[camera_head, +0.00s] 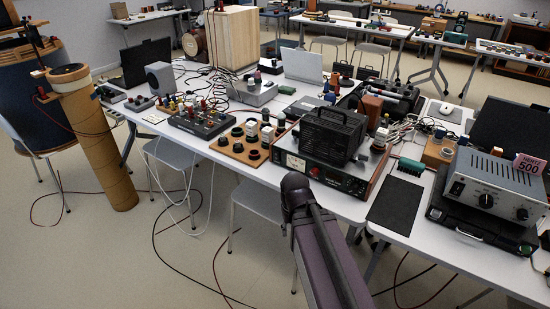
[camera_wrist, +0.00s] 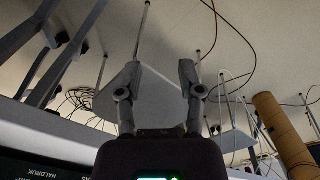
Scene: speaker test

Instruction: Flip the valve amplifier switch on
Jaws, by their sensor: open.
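In the head view, a wood-sided unit (camera_head: 325,176) with a dial and knobs on its front stands at the near edge of the white table. A black caged box (camera_head: 322,134) with a top handle sits on it. This looks like the valve amplifier, but I cannot be sure. Its switch is too small to tell. My gripper (camera_wrist: 158,70) shows in the wrist view with its two fingers apart and nothing between them. It points towards the floor and a chair beneath the table. In the head view my arm reaches towards the unit's front and my gripper cannot be made out.
A knobbed wooden board (camera_head: 246,147) and a black panel of knobs (camera_head: 202,120) lie left of the unit. A dark flat slab (camera_head: 397,205) and a grey two-knob box (camera_head: 492,185) are to its right. A cardboard tube (camera_head: 100,145) stands at left. Cables cross the floor.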

